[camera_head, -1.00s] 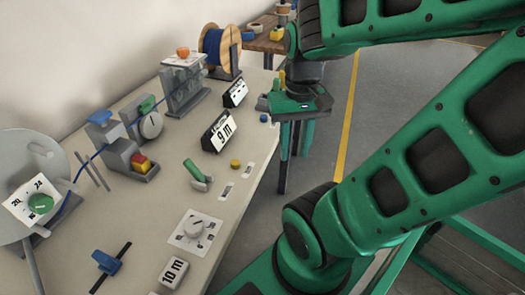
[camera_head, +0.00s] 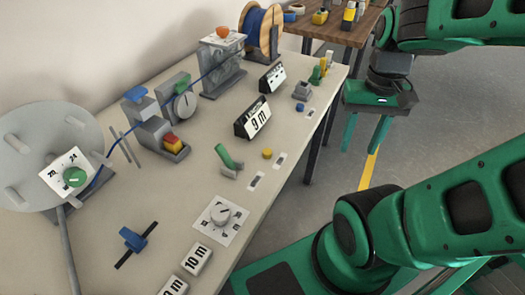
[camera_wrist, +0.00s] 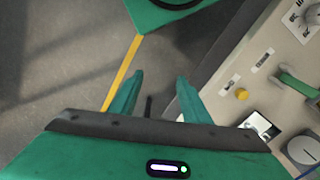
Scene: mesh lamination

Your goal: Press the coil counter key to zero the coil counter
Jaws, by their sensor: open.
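Two small round keys stand on the bench: a yellow key (camera_head: 267,153) beside the display reading 9 m (camera_head: 257,120), and a blue key (camera_head: 300,107) near a farther display (camera_head: 272,77). I cannot read which one is marked as the coil counter key. My gripper (camera_head: 364,140) is open and empty, its green fingers pointing down beyond the bench's right edge, over the floor. In the wrist view the fingers (camera_wrist: 160,82) are apart with floor between them, and the yellow key (camera_wrist: 241,95) lies to their right on the bench.
A green lever (camera_head: 226,158), a white dial plate (camera_head: 221,216) and a blue slider (camera_head: 132,239) stand on the near bench. A red and yellow switch (camera_head: 173,144), a cable spool (camera_head: 262,32) and a grey reel (camera_head: 35,130) stand farther back or left.

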